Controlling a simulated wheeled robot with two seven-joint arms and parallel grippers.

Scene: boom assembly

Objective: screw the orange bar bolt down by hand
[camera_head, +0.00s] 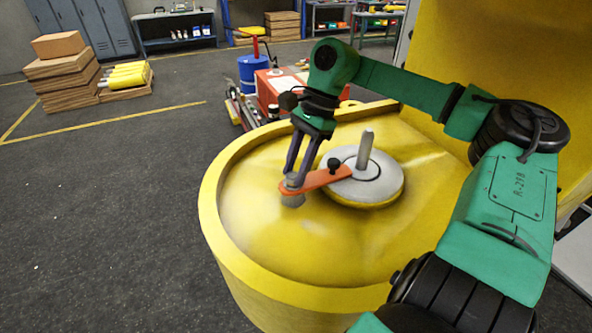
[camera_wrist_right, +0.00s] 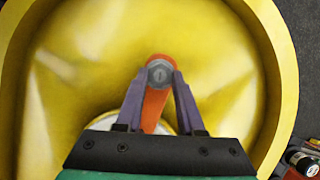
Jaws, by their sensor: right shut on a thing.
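The orange bar (camera_head: 322,179) lies from the grey disc hub to a grey bolt at its left end. The bolt (camera_wrist_right: 159,74) shows as a hex head with a slot in the right wrist view, on the end of the orange bar (camera_wrist_right: 154,108). My right gripper (camera_head: 292,183) reaches down from above and is shut on the bolt, one finger on each side of its head. In the right wrist view the fingertips (camera_wrist_right: 159,76) flank the head. A dark knob (camera_head: 333,164) sits on the bar's other end. My left gripper is not in view.
The grey disc (camera_head: 372,185) with an upright pin (camera_head: 365,150) stands in the middle of the round yellow housing (camera_head: 222,250), whose raised rim surrounds the work. A blue barrel (camera_head: 252,75) and red boxes stand behind.

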